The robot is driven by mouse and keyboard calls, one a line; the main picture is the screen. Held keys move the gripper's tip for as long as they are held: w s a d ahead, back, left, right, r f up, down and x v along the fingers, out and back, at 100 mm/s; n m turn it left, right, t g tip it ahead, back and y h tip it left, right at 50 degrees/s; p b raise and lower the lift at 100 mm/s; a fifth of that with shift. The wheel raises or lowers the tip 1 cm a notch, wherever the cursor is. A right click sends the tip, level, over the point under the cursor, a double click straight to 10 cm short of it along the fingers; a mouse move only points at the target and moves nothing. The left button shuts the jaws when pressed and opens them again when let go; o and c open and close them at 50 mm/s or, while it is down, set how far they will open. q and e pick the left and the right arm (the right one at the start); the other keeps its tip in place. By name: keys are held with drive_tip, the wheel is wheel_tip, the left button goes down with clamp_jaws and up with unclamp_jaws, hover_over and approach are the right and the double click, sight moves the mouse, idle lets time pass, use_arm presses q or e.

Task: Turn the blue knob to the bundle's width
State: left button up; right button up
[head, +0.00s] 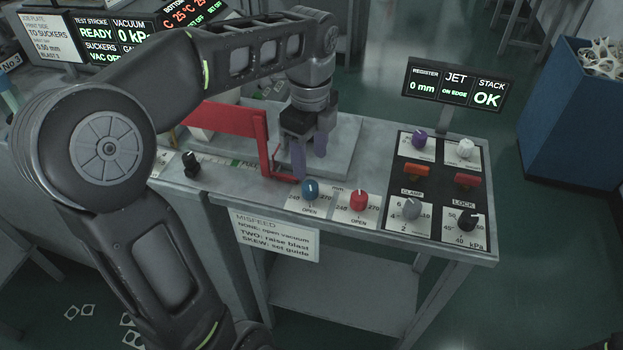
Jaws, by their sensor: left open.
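The blue knob (310,189) stands on a white dial plate near the front edge of the machine table, with numbers and the word OPEN around it. My left gripper (308,165) points down just behind the blue knob, above the table. Its two purple-grey fingers are apart with nothing seen between them. It is close to a red guide frame (238,122). The fingers do not appear to touch the blue knob. I cannot make out a bundle clearly; the arm and red frame hide part of the table. My right gripper is not in view.
A red knob (358,200) stands just right of the blue one. A control panel (436,190) with several knobs and orange switches is farther right. A display (455,86) reads "0 mm", "ON EDGE" and "OK". A black knob (191,163) stands at left.

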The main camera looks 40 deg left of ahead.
sight(310, 185)
use_arm(q)
wheel_tip(310, 185, down, 8)
drive_tip(key=shift+r+p, duration=0.2)
drive_tip(key=shift+p, duration=0.15)
drive_tip(key=shift+c, duration=0.2)
clamp_jaws()
idle(0.3)
